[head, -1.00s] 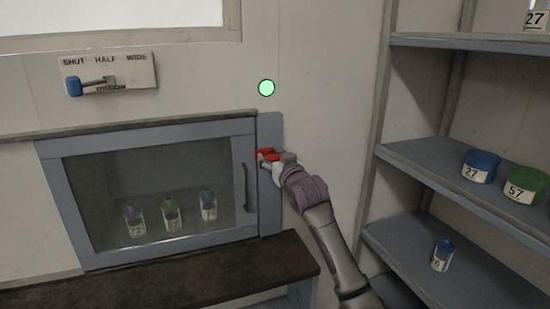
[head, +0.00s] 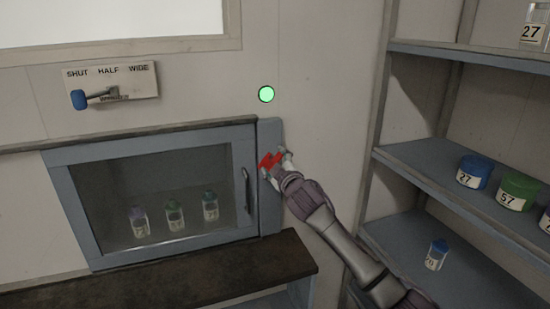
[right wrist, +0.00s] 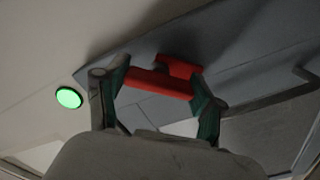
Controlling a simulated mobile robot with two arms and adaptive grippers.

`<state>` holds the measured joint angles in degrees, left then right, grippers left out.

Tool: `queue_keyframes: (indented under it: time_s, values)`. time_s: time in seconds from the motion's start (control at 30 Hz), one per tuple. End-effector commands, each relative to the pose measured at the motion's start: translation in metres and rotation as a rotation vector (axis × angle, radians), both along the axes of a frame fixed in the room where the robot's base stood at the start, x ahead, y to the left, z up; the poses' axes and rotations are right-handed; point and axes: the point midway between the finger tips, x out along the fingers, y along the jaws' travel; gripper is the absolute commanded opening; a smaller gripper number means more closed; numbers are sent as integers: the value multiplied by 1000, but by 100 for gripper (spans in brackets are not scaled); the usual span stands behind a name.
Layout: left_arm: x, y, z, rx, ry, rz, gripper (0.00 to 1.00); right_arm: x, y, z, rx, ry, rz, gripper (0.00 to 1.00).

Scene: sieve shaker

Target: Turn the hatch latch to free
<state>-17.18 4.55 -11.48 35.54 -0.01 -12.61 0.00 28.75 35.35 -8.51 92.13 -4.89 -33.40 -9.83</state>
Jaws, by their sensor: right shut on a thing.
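The hatch latch (head: 270,161) is a red handle on the blue-grey frame strip (head: 270,208) to the right of the hatch door. In the right wrist view the red latch (right wrist: 160,82) lies between my fingers, slanting across the jaws. My right gripper (head: 277,162) is shut on the latch; it fills the lower part of the wrist view (right wrist: 155,100). The hatch door (head: 83,215) is a blue-framed window with a vertical handle (head: 246,191) and sits closed in its frame. My left gripper is not in view.
Several small capped bottles (head: 175,215) stand behind the hatch glass. A lit green lamp (head: 266,94) is above the latch. A lever plate (head: 140,83) marked SHUT, HALF, WIDE is at upper left. A dark ledge (head: 170,278) runs below. Shelves (head: 400,210) with jars stand right.

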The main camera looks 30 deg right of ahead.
Motion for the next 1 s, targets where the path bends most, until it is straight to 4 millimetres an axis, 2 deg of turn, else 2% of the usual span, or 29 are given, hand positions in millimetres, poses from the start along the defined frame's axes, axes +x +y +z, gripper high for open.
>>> queue_keyframes:
  time_s: [0.1,0.6,1.0]
  values:
    - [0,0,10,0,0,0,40,0,0,3,-111,28,0,33]
    - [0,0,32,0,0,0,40,0,0,2,-529,127,0,33]
    - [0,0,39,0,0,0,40,0,1,0,-691,167,1,33]
